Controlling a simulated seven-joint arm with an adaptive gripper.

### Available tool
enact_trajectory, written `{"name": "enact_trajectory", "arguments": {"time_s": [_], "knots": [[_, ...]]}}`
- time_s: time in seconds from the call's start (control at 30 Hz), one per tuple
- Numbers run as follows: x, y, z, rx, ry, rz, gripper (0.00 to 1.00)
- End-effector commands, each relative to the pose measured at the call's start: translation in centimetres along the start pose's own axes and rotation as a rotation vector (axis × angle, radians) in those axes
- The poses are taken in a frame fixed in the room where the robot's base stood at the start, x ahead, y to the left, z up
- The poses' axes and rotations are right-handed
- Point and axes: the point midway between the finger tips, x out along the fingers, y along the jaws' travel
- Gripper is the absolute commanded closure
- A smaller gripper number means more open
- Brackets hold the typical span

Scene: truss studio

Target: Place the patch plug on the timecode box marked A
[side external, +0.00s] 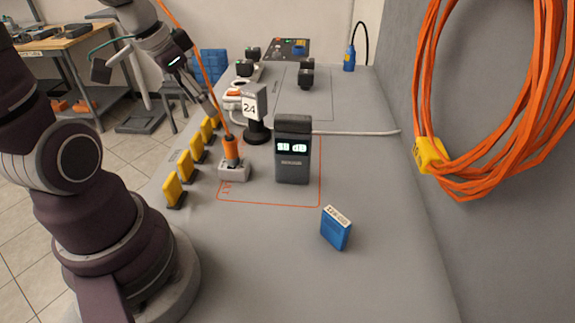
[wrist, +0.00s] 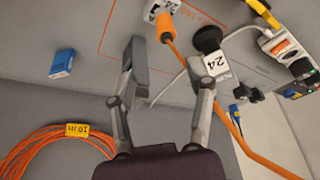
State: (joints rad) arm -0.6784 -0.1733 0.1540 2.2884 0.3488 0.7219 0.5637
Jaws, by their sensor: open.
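The orange patch plug (side external: 231,149) stands upright in a small grey socket box (side external: 235,172), with its orange cable rising from it. The plug also shows at the top of the wrist view (wrist: 166,28). My gripper (side external: 206,107) is open and empty above the left side of the table, behind and above the plug. In the wrist view my fingers (wrist: 172,66) are spread, with the orange cable running behind the right one. Small black boxes (side external: 306,78) stand farther back; I cannot read an A on any, so the timecode box marked A is not identifiable.
A dark display device (side external: 293,150) and a black stand with a "24" sign (side external: 255,105) stand near the plug. Yellow blocks (side external: 174,190) line the left edge. A blue box (side external: 336,228) lies in front. Coiled orange cable (side external: 500,90) hangs right. The front table is mostly clear.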

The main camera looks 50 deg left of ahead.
Motion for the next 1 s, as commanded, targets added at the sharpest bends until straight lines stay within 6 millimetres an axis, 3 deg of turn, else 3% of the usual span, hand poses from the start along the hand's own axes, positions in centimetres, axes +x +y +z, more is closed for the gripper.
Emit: {"name": "enact_trajectory", "arguments": {"time_s": [0.1, 0.2, 0.3, 0.43, 1.0], "knots": [[-1.5, 4.5, -0.9, 0.040, 0.019, -0.002, 0.47], [-2.9, 8.1, -0.5, 0.039, 0.047, -0.005, 0.47], [-3.9, 10.3, 0.3, 0.021, 0.082, -0.002, 0.47], [-4.4, 11.1, 0.8, 0.000, 0.100, 0.002, 0.47], [-4.4, 11.1, 0.8, -0.003, 0.099, 0.001, 0.47]]}}
